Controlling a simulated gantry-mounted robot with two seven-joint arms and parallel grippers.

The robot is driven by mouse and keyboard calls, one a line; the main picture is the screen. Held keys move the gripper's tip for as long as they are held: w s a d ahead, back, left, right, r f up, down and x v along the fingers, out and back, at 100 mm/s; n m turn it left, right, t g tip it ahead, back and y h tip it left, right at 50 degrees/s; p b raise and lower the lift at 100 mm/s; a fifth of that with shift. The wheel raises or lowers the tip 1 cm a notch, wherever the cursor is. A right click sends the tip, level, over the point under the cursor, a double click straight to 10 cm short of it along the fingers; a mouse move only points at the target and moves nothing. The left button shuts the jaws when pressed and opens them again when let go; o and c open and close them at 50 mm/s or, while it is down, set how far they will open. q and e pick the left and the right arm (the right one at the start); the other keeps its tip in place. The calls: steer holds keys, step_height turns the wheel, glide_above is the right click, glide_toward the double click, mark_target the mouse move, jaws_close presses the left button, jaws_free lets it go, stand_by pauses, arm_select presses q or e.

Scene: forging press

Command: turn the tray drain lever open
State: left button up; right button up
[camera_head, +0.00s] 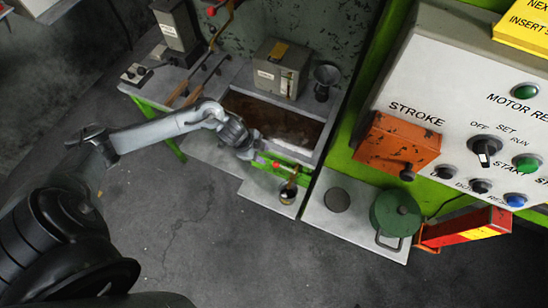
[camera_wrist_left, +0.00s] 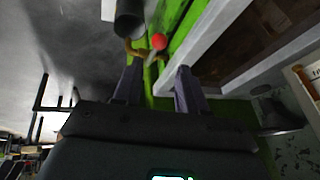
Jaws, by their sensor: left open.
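The tray (camera_head: 322,146) is a grey-rimmed basin with a rusty brown inside, on a green frame. Its drain lever (camera_head: 276,165) is small with a red tip, at the tray's front green edge, beside a brass fitting (camera_head: 290,188). My left gripper (camera_head: 256,154) is just left of the lever, apart from it as far as I can tell. In the left wrist view the lever's red knob (camera_wrist_left: 158,42) lies ahead of the two spread, empty fingers (camera_wrist_left: 160,86), roughly between their lines. A dark cylinder (camera_wrist_left: 130,18) and the brass piece (camera_wrist_left: 136,50) are beside the knob. My right gripper is not in view.
A grey box (camera_head: 281,67) stands behind the tray. A control panel (camera_head: 470,110) with an orange box (camera_head: 397,143) fills the right. The floor in front is clear.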

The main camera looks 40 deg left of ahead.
mark_target(274, 163)
arm_select(q)
steer(key=b+x, duration=0.1)
steer(key=x, duration=0.9)
steer(key=shift+d+f+b, duration=0.1)
steer(key=shift+f+b, duration=0.1)
steer(key=shift+b, duration=0.2)
jaws_close()
